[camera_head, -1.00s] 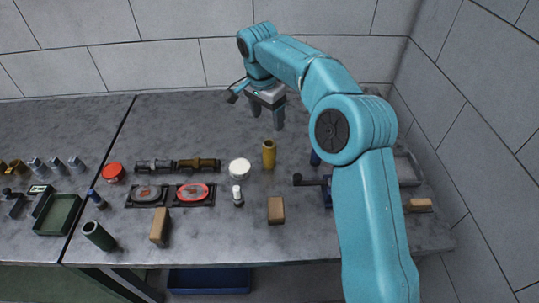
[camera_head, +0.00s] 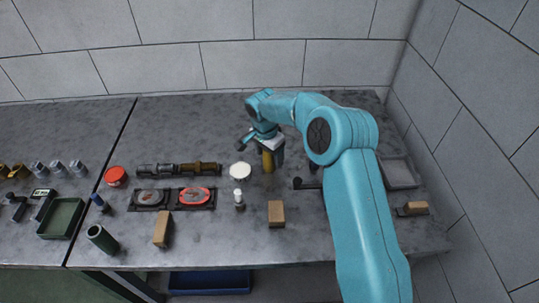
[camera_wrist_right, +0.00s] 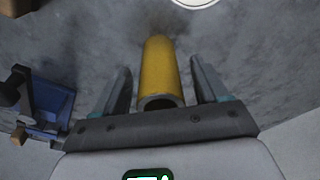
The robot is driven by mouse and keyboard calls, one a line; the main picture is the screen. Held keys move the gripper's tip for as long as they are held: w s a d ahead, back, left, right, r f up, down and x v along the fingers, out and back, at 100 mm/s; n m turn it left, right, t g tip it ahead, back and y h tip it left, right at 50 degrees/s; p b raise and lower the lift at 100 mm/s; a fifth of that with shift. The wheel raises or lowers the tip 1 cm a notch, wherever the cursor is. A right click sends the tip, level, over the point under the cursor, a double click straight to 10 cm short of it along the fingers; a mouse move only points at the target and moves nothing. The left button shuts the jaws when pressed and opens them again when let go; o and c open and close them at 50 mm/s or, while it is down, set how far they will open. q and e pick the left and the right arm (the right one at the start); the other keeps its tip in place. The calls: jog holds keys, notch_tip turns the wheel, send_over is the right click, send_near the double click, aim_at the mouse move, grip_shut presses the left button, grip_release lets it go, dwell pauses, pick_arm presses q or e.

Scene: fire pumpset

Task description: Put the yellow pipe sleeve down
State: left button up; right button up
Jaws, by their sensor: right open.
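The yellow pipe sleeve (camera_head: 267,163) stands upright on the grey workbench, partly hidden by my right gripper in the head view. In the right wrist view the sleeve (camera_wrist_right: 160,72) lies between the two fingers, with its hollow end toward the camera. My right gripper (camera_head: 269,155) is open around the upper part of the sleeve, with a visible gap on each side in the right wrist view (camera_wrist_right: 160,85). My left gripper is not in view.
A white round lid (camera_head: 240,171) and a small white bottle (camera_head: 239,198) stand left of the sleeve. A wooden block (camera_head: 276,213) is in front. A blue vise-like tool (camera_wrist_right: 50,105) shows in the right wrist view. The bench behind is clear.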

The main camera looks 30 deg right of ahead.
jog(key=shift+f, duration=0.55)
grip_shut()
jog(key=shift+d+r, duration=0.1)
jog(key=shift+w+r, duration=0.1)
jog(key=shift+r, duration=0.5)
notch_tip(320, 180, up, 11)
jog(key=shift+f+b, duration=0.1)
jog(key=shift+b, duration=0.65)
notch_tip(320, 180, up, 8)
jog(key=p, duration=0.1)
